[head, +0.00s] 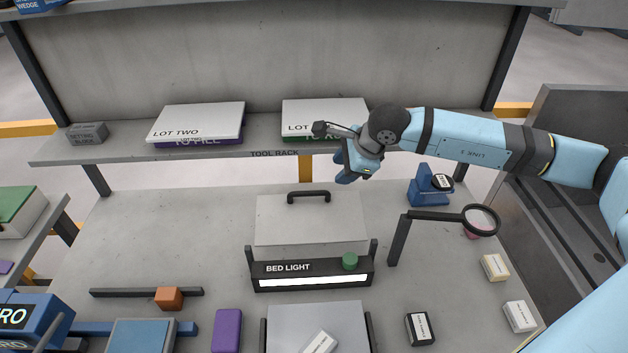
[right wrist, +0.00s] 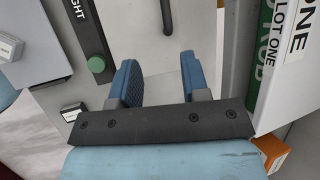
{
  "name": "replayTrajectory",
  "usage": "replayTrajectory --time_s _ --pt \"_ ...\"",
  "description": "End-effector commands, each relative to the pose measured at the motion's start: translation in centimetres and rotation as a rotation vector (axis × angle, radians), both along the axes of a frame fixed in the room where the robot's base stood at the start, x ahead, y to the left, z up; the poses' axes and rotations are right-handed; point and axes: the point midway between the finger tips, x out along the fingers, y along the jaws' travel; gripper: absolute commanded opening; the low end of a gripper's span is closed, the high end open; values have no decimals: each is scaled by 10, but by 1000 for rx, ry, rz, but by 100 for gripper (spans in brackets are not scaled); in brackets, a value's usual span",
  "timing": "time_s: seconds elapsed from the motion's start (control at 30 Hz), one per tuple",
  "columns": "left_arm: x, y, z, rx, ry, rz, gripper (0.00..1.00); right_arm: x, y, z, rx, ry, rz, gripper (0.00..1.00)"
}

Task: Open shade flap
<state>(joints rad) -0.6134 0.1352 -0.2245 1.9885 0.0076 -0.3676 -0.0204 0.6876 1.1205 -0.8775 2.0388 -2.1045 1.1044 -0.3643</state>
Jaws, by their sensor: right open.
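The shade flap appears to be the pale grey panel (head: 312,222) behind the bed light (head: 312,274) in the head view. A dark bar handle (head: 308,196) is on its far edge. In the right wrist view the dark handle (right wrist: 166,15) shows beyond the gap between my fingers, with the panel (right wrist: 135,25) beside it. My right gripper (head: 355,165) is open and empty, above and to the right of the handle, apart from it. Its two blue fingers also show in the right wrist view (right wrist: 160,82). My left gripper is out of view.
The tool rack shelf (head: 265,148) runs close behind my right gripper, with two stacks of white-topped books (head: 325,112) on it. A magnifier on a post (head: 398,238) and a blue stand (head: 425,190) stand to the right. The slab left of the panel is clear.

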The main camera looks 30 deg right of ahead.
Motion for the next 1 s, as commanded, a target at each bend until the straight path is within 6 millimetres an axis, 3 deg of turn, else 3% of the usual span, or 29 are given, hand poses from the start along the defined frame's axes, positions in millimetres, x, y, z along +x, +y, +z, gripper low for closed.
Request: replayTrajectory --time_s 0.17,0.7,1.0 --pt "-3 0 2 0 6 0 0 7 -7 -4 -39 -12 -5 42" --pt "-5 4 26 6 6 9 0 54 16 -94 -34 -11 -4 42" --pt "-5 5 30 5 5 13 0 65 20 -115 -34 -13 -4 42"
